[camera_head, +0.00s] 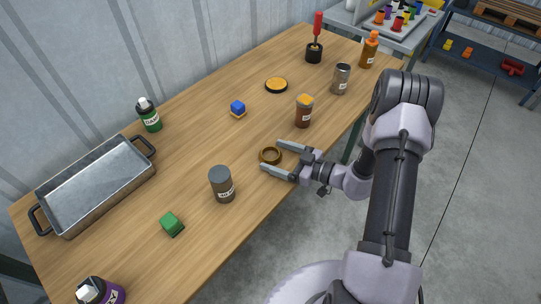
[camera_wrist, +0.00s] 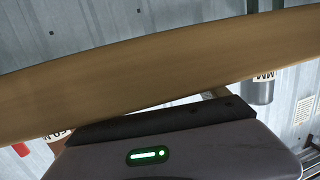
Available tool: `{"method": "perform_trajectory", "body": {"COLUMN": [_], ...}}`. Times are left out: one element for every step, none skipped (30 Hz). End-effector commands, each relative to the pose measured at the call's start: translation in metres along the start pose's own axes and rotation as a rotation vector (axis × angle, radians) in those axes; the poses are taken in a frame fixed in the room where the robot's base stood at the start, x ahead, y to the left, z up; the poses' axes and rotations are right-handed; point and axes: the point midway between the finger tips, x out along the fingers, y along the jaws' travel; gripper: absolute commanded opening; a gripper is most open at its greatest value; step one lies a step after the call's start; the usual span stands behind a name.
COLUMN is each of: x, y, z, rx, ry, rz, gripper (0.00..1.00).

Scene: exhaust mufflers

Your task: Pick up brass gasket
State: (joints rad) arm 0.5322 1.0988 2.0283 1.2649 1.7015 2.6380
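The brass gasket (camera_head: 270,155) is a small brown-gold ring near the right front edge of the wooden table (camera_head: 190,165). My gripper (camera_head: 271,155) is open, reaching in from the right at low height. Its two grey fingers lie apart, with the ring between their tips in the head view. I cannot tell whether either finger touches the ring. In the wrist view, a brown band crosses the picture; I cannot tell whether it is the ring close up or the table. The fingertips are not clear there.
A grey-lidded jar (camera_head: 222,184) stands left of the gripper, and an orange-lidded brown jar (camera_head: 304,111) stands beyond it. The table between ring and blue cube is clear.

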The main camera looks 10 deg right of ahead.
Motion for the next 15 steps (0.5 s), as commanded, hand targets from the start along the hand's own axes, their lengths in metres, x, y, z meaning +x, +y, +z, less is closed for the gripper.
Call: {"method": "perform_trajectory", "body": {"x": [-0.0001,-0.0001,-0.0002,-0.0002,-0.0002,-0.0002,-0.0003,-0.0003,-0.0003,-0.0003,-0.0003,-0.0003,-0.0003,-0.0003,-0.0004], "y": [0.0000,0.0000,0.0000,0.0000,0.0000,0.0000,-0.0001,0.0000,0.0000,0.0000,0.0000,0.0000,0.0000,0.0000,0.0000], "z": [-0.0001,-0.0001,0.0000,0.0000,0.0000,0.0000,0.0000,0.0000,0.0000,0.0000,0.0000,0.0000,0.0000,-0.0001,-0.0007], "rx": [0.000,0.000,0.000,0.000,0.000,0.000,0.000,0.000,0.000,0.000,0.000,0.000,0.000,0.000,0.000], "ry": [0.000,0.000,0.000,0.000,0.000,0.000,0.000,0.000,0.000,0.000,0.000,0.000,0.000,0.000,0.000], "rz": [0.000,0.000,0.000,0.000,0.000,0.000,0.000,0.000,0.000,0.000,0.000,0.000,0.000,0.000,0.000], "gripper": [0.71,0.66,0.58,0.52,0.46,0.38,0.32,0.26,0.23,0.22,0.22,0.22,0.22,0.22,0.22]}}
